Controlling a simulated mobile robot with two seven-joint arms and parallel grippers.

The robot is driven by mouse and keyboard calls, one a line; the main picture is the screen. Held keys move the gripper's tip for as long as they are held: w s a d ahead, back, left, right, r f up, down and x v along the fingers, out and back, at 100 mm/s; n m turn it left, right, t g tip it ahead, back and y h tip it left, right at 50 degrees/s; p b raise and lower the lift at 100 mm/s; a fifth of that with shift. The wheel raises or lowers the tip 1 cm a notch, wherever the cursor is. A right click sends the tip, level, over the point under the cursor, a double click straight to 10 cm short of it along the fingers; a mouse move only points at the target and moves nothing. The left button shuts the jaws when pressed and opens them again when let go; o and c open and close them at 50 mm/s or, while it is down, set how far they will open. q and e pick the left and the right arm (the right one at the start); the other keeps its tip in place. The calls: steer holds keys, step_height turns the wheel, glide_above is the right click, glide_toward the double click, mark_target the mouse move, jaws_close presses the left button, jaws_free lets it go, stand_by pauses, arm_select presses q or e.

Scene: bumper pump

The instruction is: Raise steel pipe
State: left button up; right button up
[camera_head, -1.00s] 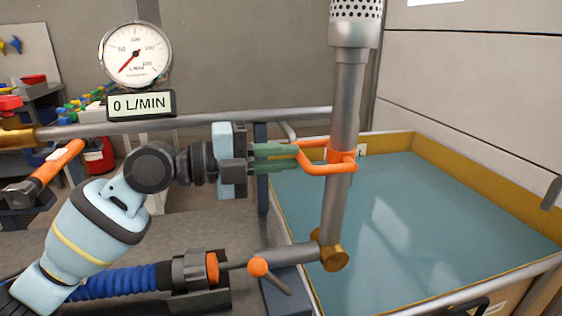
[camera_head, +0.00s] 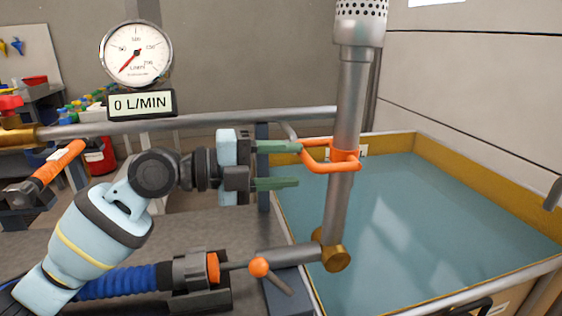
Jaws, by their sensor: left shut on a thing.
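The steel pipe (camera_head: 349,108) leans slightly right, with a perforated strainer head (camera_head: 361,10) at its top and a brass elbow joint (camera_head: 335,257) at its foot. An orange handle (camera_head: 316,166) is clamped around it at mid-height and sticks out to the left. My left gripper (camera_head: 298,165) is level with the handle, its two green fingers spread apart. The upper fingertip is at the handle's left end, and I cannot tell whether they touch. The lower finger is below and left of the handle. Nothing shows between the fingers. My right gripper is out of view.
A tank of blue-green water (camera_head: 430,220) with a yellow rim lies right of the pipe. A gauge (camera_head: 135,54) and a "0 L/MIN" display (camera_head: 142,104) stand at upper left. A horizontal pipe (camera_head: 220,118) runs behind my arm. An orange-knobbed lever (camera_head: 259,267) is below.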

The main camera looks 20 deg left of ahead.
arm_select(q)
steer(key=shift+f, duration=0.5)
steer(key=r+v, duration=0.1)
steer(key=v, duration=0.7)
steer(key=shift+b, duration=0.35)
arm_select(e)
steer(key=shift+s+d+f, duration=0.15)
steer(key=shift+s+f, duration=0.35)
arm_select(q)
steer(key=shift+d, duration=0.1)
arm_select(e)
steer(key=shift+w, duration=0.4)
